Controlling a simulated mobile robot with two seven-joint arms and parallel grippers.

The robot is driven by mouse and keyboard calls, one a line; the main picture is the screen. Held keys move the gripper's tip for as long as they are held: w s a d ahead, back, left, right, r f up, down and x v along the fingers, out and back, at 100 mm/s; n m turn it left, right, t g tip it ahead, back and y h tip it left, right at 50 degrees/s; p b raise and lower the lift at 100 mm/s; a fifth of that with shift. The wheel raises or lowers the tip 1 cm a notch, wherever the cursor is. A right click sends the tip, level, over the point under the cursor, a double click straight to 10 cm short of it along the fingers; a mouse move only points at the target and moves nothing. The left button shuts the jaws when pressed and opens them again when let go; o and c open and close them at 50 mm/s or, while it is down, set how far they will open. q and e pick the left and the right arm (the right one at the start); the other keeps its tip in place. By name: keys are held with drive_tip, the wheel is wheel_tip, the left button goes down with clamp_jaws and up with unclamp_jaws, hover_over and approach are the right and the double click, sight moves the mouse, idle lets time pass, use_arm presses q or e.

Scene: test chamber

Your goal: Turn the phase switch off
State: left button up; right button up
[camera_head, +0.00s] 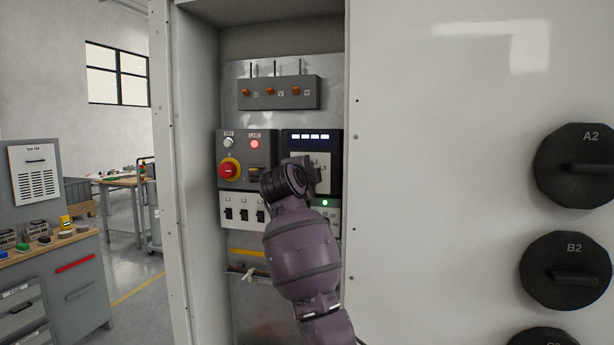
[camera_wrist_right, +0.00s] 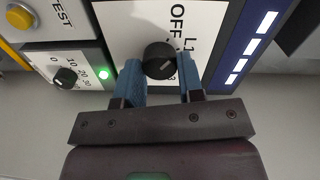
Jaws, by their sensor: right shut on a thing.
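The phase switch (camera_wrist_right: 159,61) is a round black knob on a white plate marked OFF and L1, with other marks partly hidden. In the right wrist view the two blue fingers of my right gripper (camera_wrist_right: 161,84) are on either side of the knob and shut on it. A faint pale mark shows on the knob, but I cannot tell which label it points to. In the head view my right arm covers the knob and the gripper's fingers; only part of the switch's white plate (camera_head: 302,157) shows. My left gripper is not in view.
A smaller black dial (camera_wrist_right: 64,78), a lit green lamp (camera_wrist_right: 104,74) and a yellow button (camera_wrist_right: 20,17) are close by. In the head view a red rotary handle (camera_head: 230,170) sits left of my arm. The cabinet's side walls (camera_head: 197,150) flank the panel closely.

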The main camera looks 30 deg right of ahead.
drive_tip(key=shift+n, duration=1.5)
drive_tip(key=o, duration=0.9)
drive_tip(key=shift+o, duration=0.2)
drive_tip(key=shift+a, duration=0.1)
use_arm(q)
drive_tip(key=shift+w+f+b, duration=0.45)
drive_tip(key=shift+b, duration=0.65)
use_arm(e)
drive_tip(key=v, duration=1)
drive_tip(key=shift+s+a, duration=0.2)
drive_tip(key=shift+a, duration=0.15)
drive_tip(key=shift+f, duration=0.1)
